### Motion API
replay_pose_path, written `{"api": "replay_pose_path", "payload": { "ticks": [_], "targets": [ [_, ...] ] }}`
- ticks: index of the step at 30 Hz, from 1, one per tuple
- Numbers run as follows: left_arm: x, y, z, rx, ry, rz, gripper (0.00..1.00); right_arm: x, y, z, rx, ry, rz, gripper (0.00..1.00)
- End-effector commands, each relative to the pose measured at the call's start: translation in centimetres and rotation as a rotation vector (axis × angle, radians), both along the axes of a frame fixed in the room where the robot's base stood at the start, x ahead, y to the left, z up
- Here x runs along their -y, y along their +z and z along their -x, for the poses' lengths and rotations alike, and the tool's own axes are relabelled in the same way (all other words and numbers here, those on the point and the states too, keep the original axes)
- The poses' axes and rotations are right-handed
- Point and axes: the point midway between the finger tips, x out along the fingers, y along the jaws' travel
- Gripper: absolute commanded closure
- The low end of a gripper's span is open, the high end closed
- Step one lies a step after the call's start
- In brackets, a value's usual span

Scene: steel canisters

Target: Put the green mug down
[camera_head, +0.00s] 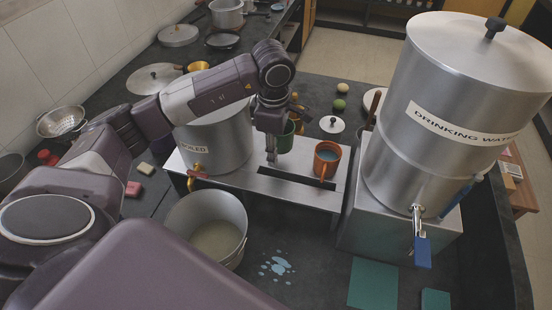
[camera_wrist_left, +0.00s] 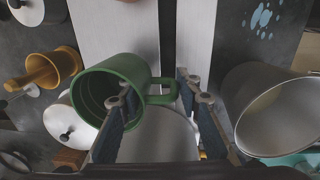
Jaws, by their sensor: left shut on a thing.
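The green mug (camera_head: 286,140) is by the right side of the canister labelled BOILED (camera_head: 222,135), over the steel stand (camera_head: 313,193). My left gripper (camera_head: 272,152) comes down in front of it and partly hides it. In the left wrist view, the green mug (camera_wrist_left: 108,86) has its open mouth in sight and its handle runs between the fingers of my left gripper (camera_wrist_left: 160,96), which is shut on it. I cannot tell whether the mug's base touches the stand. My right gripper is not in view.
An orange mug (camera_head: 327,160) with liquid stands on the stand to the right. A drinking water canister (camera_head: 430,150) with a blue-handled tap rises further right. A steel pot (camera_head: 208,228) is in front, beside a blue spill (camera_head: 277,267).

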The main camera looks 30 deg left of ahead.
Motion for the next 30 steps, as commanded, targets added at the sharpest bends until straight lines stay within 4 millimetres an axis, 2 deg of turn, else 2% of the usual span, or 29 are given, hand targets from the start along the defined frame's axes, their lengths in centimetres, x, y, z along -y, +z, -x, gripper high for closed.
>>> {"api": "replay_pose_path", "payload": {
  "ticks": [5, 13, 25, 26, 30],
  "targets": [
    [0.1, -1.4, 0.0, -0.001, 0.001, 0.001, 1.00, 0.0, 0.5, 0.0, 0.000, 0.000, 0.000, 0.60],
    [0.0, -5.0, 0.0, -0.001, 0.000, 0.001, 1.00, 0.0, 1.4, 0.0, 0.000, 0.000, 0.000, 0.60],
    [0.0, -5.7, -0.1, 0.002, 0.000, 0.000, 1.00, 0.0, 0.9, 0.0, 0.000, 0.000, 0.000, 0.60],
    [0.0, -5.7, -0.1, 0.002, 0.000, 0.000, 0.67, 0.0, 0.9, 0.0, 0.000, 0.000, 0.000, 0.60],
    [0.0, -5.5, -0.1, 0.001, 0.000, 0.001, 0.52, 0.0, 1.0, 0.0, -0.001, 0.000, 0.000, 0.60]
  ]
}}
